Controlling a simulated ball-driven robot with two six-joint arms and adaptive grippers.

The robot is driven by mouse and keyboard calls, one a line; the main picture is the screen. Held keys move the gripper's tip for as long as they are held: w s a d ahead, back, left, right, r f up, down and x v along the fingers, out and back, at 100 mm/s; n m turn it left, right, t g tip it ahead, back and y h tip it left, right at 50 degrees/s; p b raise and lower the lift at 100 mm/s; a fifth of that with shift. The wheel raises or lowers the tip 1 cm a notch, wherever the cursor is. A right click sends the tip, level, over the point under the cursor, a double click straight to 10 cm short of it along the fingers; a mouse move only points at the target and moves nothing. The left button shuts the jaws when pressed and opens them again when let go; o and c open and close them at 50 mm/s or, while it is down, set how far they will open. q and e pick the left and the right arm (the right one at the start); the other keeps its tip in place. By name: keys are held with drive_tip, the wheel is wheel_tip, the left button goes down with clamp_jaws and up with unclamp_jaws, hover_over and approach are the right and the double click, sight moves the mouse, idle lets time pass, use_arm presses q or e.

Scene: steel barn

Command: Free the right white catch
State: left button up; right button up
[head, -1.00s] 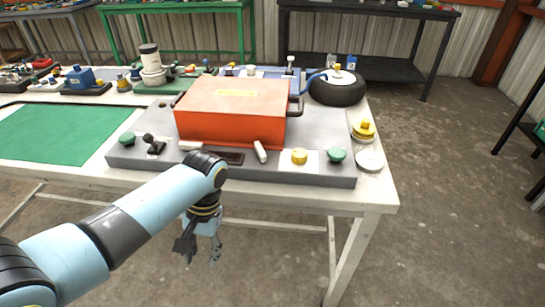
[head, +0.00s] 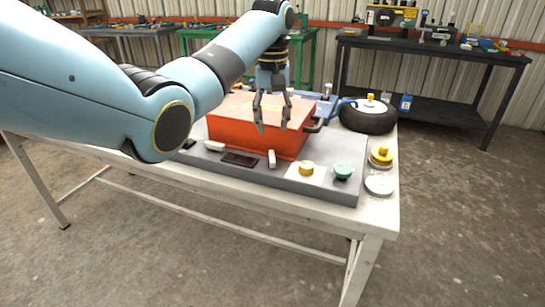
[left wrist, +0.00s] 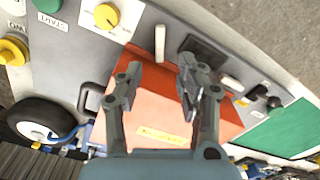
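The right white catch (head: 271,159) is a short white bar standing nearly upright at the front of the orange box (head: 250,138). It also shows in the left wrist view (left wrist: 160,43), between the yellow knob and the dark plate. The left white catch (head: 214,147) lies sideways near the box's front left; it also shows in the left wrist view (left wrist: 232,83). My left gripper (head: 272,122) hangs fingers down above the box's lid, behind the right catch and apart from it. In the left wrist view its fingers (left wrist: 159,65) are spread and empty. My right gripper is not in view.
The box sits on a grey panel with a dark plate (head: 240,159), a yellow knob (head: 306,168) and a green button (head: 343,172) along its front. A dark box handle (head: 316,124) sticks out on the right.

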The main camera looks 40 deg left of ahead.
sight(273, 158)
use_arm(q)
wheel_tip(273, 158, down, 10)
drive_tip(key=shift+d+r+b, duration=0.1)
drive_tip(key=shift+b, duration=0.35)
drive_tip(key=shift+c, duration=0.5)
clamp_jaws()
